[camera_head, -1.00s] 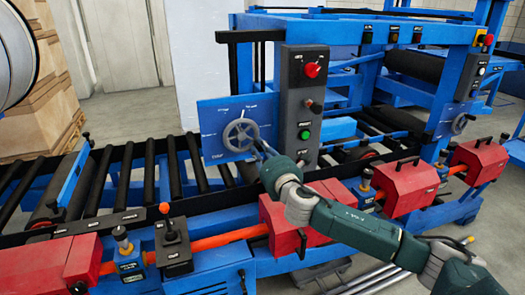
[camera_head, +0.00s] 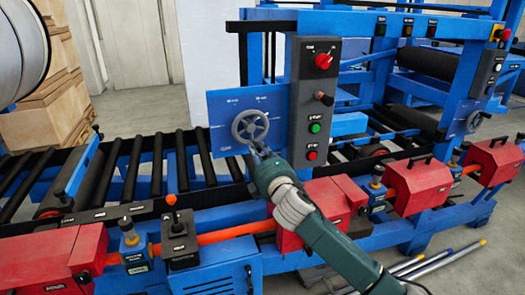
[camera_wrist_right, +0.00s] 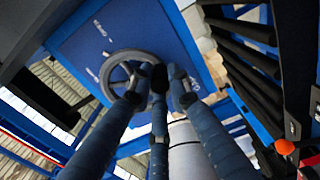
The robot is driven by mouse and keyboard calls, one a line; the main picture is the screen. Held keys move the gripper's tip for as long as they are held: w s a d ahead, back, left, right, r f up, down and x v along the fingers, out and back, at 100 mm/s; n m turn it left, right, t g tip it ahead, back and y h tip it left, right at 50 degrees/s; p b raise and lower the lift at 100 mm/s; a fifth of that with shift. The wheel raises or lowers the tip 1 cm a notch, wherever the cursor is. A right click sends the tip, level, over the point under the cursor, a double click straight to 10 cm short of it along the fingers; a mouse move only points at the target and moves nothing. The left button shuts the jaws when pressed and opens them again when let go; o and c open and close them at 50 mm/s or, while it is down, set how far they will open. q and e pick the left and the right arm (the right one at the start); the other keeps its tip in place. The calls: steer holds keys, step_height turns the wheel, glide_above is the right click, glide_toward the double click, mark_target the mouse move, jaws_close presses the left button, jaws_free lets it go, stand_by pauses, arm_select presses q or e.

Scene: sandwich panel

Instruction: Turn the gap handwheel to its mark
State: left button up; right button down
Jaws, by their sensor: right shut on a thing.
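The gap handwheel (camera_head: 238,127) is a grey spoked wheel on a blue panel (camera_head: 218,108) with small white markings along its top. The markings are too small to read. The fingers hide part of the rim and spokes. My left gripper is not in view.
A dark control box (camera_head: 304,105) with a red knob and buttons stands close right of the wheel. Below are red clamp-like blocks (camera_head: 409,184) and a lever box (camera_head: 180,240). A roller conveyor (camera_head: 140,170) runs at left.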

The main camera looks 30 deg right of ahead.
steer(key=shift+w+a+f+m, duration=0.1)
steer(key=shift+a+m, duration=0.35)
steer(key=shift+m, duration=0.4)
steer(key=shift+w+a+f+m, duration=0.1)
steer(key=shift+a+m, duration=0.35)
steer(key=shift+m, duration=0.4)
steer(key=c, duration=1.8)
jaws_free()
steer(key=shift+o, duration=0.8)
steer(key=shift+a+r, duration=0.1)
steer(key=shift+r, duration=0.05)
steer(key=v, duration=1.2)
